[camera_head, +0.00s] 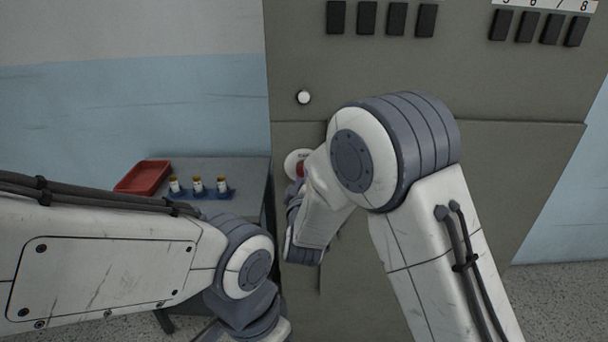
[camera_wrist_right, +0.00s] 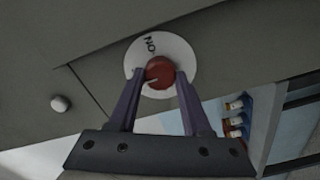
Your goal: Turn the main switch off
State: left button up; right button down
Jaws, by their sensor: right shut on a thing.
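The main switch is a red knob (camera_wrist_right: 159,70) on a white round plate (camera_wrist_right: 185,55), on the grey cabinet front. In the wrist view the plate's lettering near the knob looks like "ON", turned over. A pale mark on the knob points to the lower left of that view. My right gripper (camera_wrist_right: 157,80) is shut on the red knob, one purple finger at each side. In the head view the white plate (camera_head: 292,160) and part of the red knob (camera_head: 301,169) show beside my right wrist, which hides the fingers. My left arm is at lower left; its gripper is out of the picture.
A grey table (camera_head: 247,172) beside the cabinet (camera_head: 480,90) holds a red tray (camera_head: 144,177) and several small bottles in a blue rack (camera_head: 205,193). A white round button (camera_head: 304,97) sits above the switch. Black breakers (camera_head: 367,18) line the cabinet's top.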

jog(key=shift+c, duration=1.7)
grip_release()
jog(key=shift+s, duration=0.1)
jog(key=s+b, duration=0.1)
jog(key=s, duration=0.9)
jog(key=shift+s, duration=0.2)
